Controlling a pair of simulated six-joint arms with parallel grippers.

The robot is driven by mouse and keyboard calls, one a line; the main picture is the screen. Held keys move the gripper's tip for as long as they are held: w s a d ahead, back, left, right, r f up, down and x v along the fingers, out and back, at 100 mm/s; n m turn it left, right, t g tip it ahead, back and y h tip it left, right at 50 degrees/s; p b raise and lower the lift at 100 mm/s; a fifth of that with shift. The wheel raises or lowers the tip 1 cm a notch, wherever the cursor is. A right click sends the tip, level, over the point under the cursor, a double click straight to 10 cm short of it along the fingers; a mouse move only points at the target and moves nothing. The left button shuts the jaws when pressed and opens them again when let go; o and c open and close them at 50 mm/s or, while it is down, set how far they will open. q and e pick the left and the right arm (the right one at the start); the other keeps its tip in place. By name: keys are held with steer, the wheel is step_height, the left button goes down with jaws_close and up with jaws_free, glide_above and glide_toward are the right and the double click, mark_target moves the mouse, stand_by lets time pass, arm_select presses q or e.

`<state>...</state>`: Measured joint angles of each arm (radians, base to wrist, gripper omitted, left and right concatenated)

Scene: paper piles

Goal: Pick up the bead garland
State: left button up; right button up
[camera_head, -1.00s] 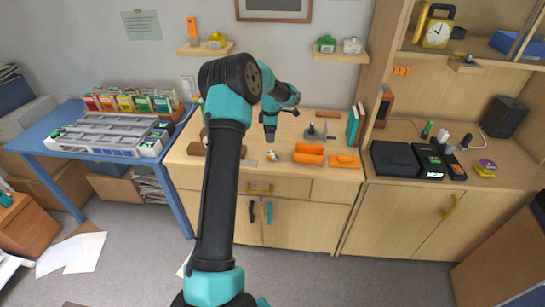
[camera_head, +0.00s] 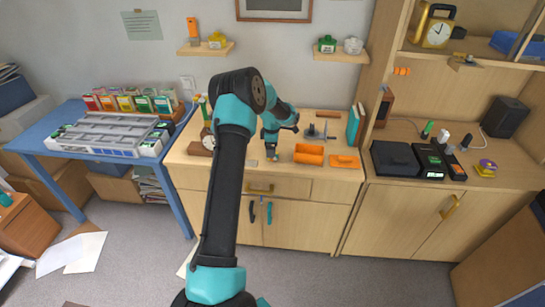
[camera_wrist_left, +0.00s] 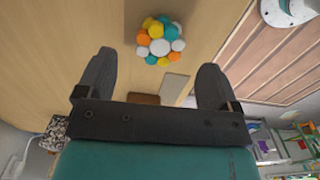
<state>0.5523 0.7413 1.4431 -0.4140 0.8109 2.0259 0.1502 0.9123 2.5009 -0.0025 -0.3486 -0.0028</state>
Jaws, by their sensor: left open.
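The bead garland (camera_wrist_left: 160,40) is a small bunched cluster of white, orange, yellow and teal beads on the wooden desk top. In the left wrist view it lies at the top centre, between and just beyond the fingertips, and nothing is held. My left gripper (camera_wrist_left: 157,59) is open, with one dark finger on each side. In the head view my left gripper (camera_head: 272,154) points down over the front part of the desk and covers most of the garland. The right gripper is in neither view.
A small grey piece (camera_wrist_left: 174,87) lies near the garland.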

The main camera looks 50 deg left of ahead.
arm_select(q)
step_height(320, 180, down, 4)
steer(key=shift+w+f, duration=0.1)
steer(key=shift+f, duration=0.1)
steer(key=shift+d, duration=0.1)
stand_by(0.3)
steer(key=c, duration=1)
steer(key=shift+r, duration=0.45)
step_height(320, 180, up, 3)
steer(key=s+d+r, duration=0.1)
steer(key=s+d, duration=0.9)
steer(key=d, duration=0.2)
steer(key=shift+s, duration=0.3)
